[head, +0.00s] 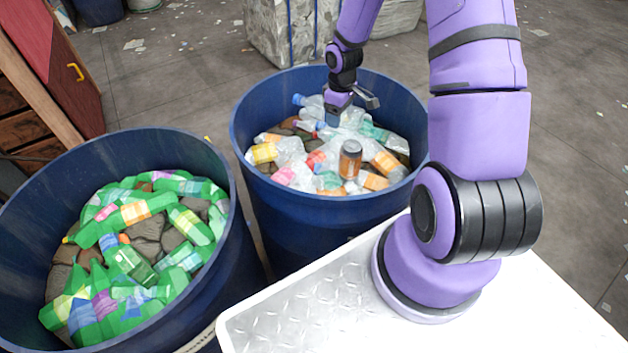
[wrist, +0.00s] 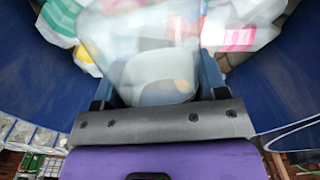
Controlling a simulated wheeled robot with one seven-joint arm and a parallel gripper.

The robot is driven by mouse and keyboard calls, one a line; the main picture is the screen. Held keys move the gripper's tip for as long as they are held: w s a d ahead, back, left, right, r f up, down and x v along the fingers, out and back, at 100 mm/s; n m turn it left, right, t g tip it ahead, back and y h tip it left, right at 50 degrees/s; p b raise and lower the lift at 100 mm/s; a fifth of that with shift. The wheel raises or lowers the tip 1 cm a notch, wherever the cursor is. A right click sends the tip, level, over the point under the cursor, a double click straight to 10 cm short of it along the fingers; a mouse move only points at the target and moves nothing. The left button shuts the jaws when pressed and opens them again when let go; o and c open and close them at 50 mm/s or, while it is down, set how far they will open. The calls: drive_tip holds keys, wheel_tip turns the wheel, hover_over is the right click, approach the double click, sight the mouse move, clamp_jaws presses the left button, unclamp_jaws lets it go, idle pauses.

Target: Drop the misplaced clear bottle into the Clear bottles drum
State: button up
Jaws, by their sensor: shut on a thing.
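My gripper (head: 348,108) is over the blue drum (head: 240,135) that holds mostly clear bottles, low and close to its contents. In the wrist view my gripper (wrist: 158,72) is shut on a clear bottle (wrist: 150,50), blurred and whitish, between the two blue fingers. In the head view I cannot tell the held bottle apart from the clear bottles behind it. No label shows on this drum.
A second blue drum (head: 218,165) at the left holds green bottles. A dark can with an orange band (head: 350,160) lies among the clear bottles. A pale bale (head: 285,30) stands behind the right drum. My white base deck is in front.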

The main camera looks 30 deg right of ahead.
drive_tip(key=o, duration=1)
wheel_tip(320, 180, up, 11)
drive_tip(key=shift+f, duration=0.1)
